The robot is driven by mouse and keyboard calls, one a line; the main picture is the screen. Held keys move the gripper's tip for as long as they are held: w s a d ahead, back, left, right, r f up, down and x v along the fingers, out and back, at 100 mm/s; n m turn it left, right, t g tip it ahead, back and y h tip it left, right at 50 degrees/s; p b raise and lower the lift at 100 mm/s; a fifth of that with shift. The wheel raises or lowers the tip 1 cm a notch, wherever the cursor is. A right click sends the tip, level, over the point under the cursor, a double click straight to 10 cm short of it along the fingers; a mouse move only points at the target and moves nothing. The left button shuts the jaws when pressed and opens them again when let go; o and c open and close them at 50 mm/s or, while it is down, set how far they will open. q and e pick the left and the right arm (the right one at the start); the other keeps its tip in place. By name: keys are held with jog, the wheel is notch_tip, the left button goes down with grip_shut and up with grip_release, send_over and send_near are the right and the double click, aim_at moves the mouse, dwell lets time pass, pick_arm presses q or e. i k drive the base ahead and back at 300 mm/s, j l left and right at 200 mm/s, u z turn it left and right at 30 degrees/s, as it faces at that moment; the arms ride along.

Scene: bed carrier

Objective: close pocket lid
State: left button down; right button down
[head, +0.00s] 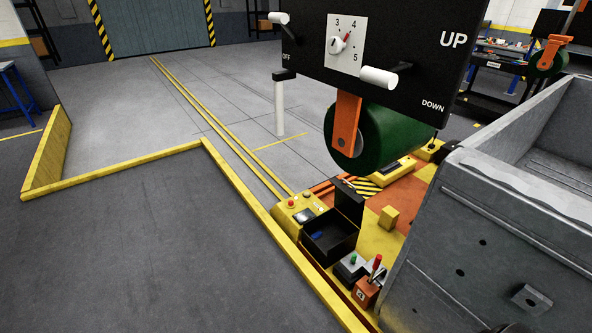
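A black open-topped box, the pocket (328,245), sits on the yellow carrier deck at lower centre. Its black lid (350,202) stands raised at the box's back right side, so the pocket is open. A small blue item (317,234) shows inside; the rest of the dark interior is hard to make out. Neither of my grippers shows in the head view.
A black control panel (400,35) with white-handled levers hangs above. A green drum (390,138) is below it. A yellow box with a red button (292,207) and a red-handled lever (375,266) flank the pocket. A grey metal bin (500,215) stands right.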

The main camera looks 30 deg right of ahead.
aim_at(350, 205)
jog(key=i+j, duration=0.15)
jog(key=i, duration=0.5)
jog(key=i+j+u, duration=0.1)
jog(key=i, duration=0.55)
jog(key=i+j+u, duration=0.1)
jog(key=i, duration=0.55)
jog(key=j, duration=0.1)
